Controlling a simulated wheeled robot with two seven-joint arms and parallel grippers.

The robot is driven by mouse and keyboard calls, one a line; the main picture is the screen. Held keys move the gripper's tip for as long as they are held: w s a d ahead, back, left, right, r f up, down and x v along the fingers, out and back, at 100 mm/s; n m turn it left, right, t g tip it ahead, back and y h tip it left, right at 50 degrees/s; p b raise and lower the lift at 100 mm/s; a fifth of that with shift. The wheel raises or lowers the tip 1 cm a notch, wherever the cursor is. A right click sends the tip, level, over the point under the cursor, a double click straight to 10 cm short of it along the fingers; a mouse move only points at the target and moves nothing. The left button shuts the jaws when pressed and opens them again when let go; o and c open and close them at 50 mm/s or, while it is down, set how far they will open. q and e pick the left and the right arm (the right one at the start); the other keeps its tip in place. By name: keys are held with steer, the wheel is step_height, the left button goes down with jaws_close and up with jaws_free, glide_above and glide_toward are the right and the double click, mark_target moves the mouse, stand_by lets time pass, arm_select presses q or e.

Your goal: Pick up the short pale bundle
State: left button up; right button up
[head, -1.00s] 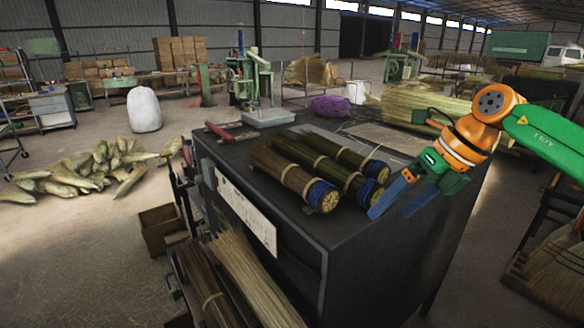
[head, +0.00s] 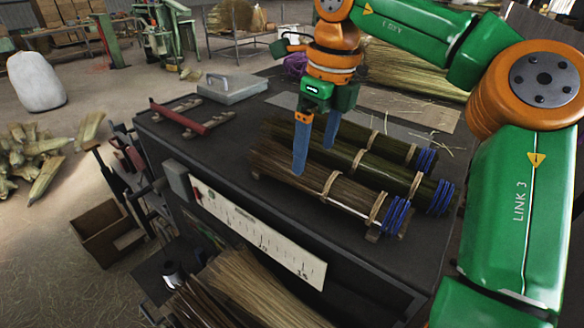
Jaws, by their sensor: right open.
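Three bound bundles lie side by side on the dark table (head: 215,165), their blue-bound ends to the right. The nearest is the palest, a tan-brown bundle (head: 317,180) with pale ties; it looks a little shorter than the dark green middle bundle (head: 362,162). A third dark green bundle (head: 392,148) lies behind. My right gripper (head: 314,160) points down with blue fingers apart and nothing between them that I can see. One fingertip overlaps the tan bundle; the other overlaps the middle bundle's left part. I cannot tell whether they touch. My left gripper is out of view.
A white ruled board (head: 255,232) is on the front side. Loose straw (head: 250,285) stands below. Husks (head: 35,160) lie on the floor at left.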

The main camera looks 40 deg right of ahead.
steer(key=s+f, duration=0.2)
steer(key=f, duration=0.1)
steer(key=d+f+p, duration=0.1)
steer(key=shift+s+f, duration=0.2)
steer(key=shift+s, duration=0.2)
steer(key=shift+w+d+f, duration=0.1)
steer(key=shift+w+f, duration=0.1)
steer(key=shift+f, duration=0.85)
steer(key=shift+w+a+f, duration=0.2)
steer(key=shift+w, duration=0.4)
steer(key=c, duration=0.4)
steer(key=shift+s+d+r, duration=0.1)
steer(key=shift+s, duration=0.25)
steer(key=c, duration=1.1)
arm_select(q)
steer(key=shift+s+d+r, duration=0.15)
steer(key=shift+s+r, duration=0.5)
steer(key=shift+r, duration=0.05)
arm_select(e)
steer(key=shift+o, duration=0.2)
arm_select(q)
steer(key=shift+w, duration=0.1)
arm_select(e)
steer(key=shift+w, duration=0.15)
